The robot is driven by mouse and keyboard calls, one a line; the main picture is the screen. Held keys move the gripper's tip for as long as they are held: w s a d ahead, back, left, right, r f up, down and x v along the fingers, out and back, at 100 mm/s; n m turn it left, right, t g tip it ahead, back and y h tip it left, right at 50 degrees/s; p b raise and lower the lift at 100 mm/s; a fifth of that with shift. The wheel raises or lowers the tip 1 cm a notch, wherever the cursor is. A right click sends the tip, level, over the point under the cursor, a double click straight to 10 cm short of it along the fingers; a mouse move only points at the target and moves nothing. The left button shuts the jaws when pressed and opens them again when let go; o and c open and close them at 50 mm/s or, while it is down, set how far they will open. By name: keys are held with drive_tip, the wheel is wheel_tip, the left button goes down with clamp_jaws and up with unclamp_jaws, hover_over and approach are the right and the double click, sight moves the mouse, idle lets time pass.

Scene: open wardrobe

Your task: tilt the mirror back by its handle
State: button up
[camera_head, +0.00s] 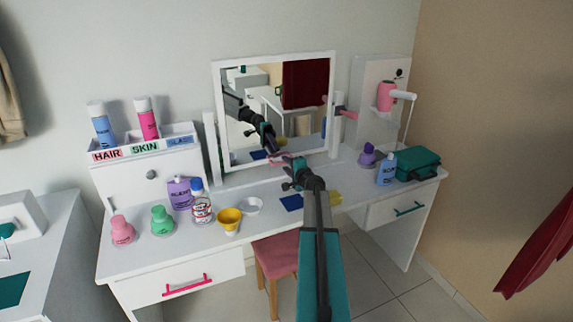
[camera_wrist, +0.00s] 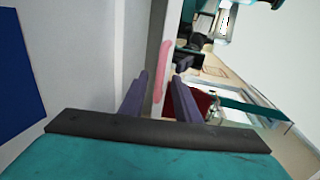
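The white-framed mirror (camera_head: 222,110) stands on the dressing table between two white posts. Its glass reflects my arm and the room. A pink handle (camera_head: 279,155) sits at its lower edge, partly hidden by my gripper in the head view. My gripper (camera_head: 284,169) is at the handle, in front of the lower frame. In the wrist view the fingers (camera_wrist: 157,95) are apart, and the pink handle (camera_wrist: 164,62) lies between and just beyond them. I cannot tell whether either finger touches it. A pink knob (camera_head: 347,113) is on the right post.
The dressing table (camera_head: 190,232) holds a purple bottle (camera_head: 180,192), a yellow cup (camera_head: 229,220) and a blue card (camera_head: 291,203) near my arm. A teal case (camera_head: 417,163) and a pink hair dryer (camera_head: 387,96) are at the right. A pink-seated stool (camera_head: 276,255) stands below.

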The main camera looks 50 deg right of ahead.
drive_tip(key=shift+w+d+f, duration=0.15)
drive_tip(key=shift+w+d, duration=0.1)
drive_tip(key=shift+w, duration=0.35)
clamp_jaws()
drive_tip(key=shift+a, duration=0.1)
